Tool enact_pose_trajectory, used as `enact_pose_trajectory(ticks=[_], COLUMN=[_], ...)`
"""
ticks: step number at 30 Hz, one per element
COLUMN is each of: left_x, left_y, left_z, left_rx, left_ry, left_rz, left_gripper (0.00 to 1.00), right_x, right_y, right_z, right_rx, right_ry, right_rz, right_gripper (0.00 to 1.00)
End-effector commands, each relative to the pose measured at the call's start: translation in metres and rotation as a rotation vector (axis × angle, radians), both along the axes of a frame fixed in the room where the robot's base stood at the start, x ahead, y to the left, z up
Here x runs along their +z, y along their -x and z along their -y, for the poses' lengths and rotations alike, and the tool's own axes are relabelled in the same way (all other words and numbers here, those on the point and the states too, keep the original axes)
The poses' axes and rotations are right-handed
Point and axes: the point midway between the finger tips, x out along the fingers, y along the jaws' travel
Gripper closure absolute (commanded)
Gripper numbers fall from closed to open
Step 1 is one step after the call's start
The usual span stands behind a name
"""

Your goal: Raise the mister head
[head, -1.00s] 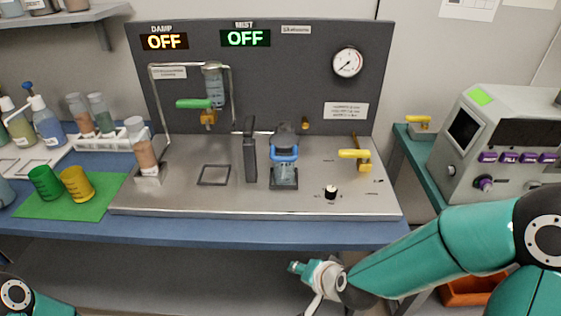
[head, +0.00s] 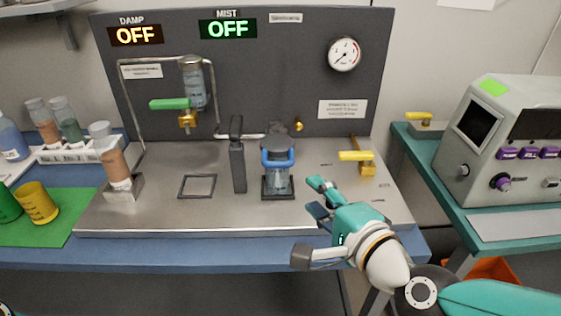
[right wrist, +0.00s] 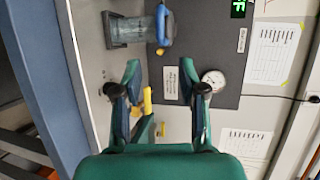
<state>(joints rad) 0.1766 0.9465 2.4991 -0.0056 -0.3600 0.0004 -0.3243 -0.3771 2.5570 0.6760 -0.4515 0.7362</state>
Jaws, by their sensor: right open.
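The mister head (head: 278,146) is a dark cap at the middle of the steel bench panel. It sits low over a clear jar (head: 277,180), with a blue handle (head: 277,161) around the front. A short arm joins it to a dark upright post (head: 237,165). The jar (right wrist: 128,31) and blue handle (right wrist: 164,27) also show in the right wrist view. My right gripper (head: 314,196) is open and empty, just right of the jar and apart from it. Its fingers also show in the right wrist view (right wrist: 160,70). My left gripper is not in view.
A yellow lever (head: 356,156) stands right of the mister head. A green-handled valve (head: 172,104) hangs under a bottle at the back left. The DAMP and MIST signs (head: 227,29) read OFF. A tube in a holder (head: 117,168) and an empty square frame (head: 197,186) lie left.

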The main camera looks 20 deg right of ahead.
Motion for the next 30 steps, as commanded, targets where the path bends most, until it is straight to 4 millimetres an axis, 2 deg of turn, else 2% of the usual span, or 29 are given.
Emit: enact_pose_trajectory(ticks=[9, 13, 21, 25, 30], left_x=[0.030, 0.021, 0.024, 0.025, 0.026], left_y=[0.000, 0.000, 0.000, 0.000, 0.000], left_z=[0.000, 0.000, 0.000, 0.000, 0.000], left_rx=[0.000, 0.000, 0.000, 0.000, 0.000], left_ry=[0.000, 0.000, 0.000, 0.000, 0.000], left_rz=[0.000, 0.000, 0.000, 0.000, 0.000], left_gripper=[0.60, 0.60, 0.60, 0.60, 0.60], right_x=[-0.006, -0.017, -0.027, -0.029, -0.031], right_y=[-0.037, -0.065, -0.116, -0.132, -0.142], right_z=[-0.005, -0.008, -0.014, -0.015, -0.016], right_rx=[0.005, 0.003, 0.002, 0.001, 0.001], right_ry=[0.000, -0.001, -0.002, -0.002, -0.002], right_rz=[-0.008, -0.005, -0.003, -0.002, 0.000], right_gripper=[0.59, 0.59, 0.59, 0.59, 0.59])
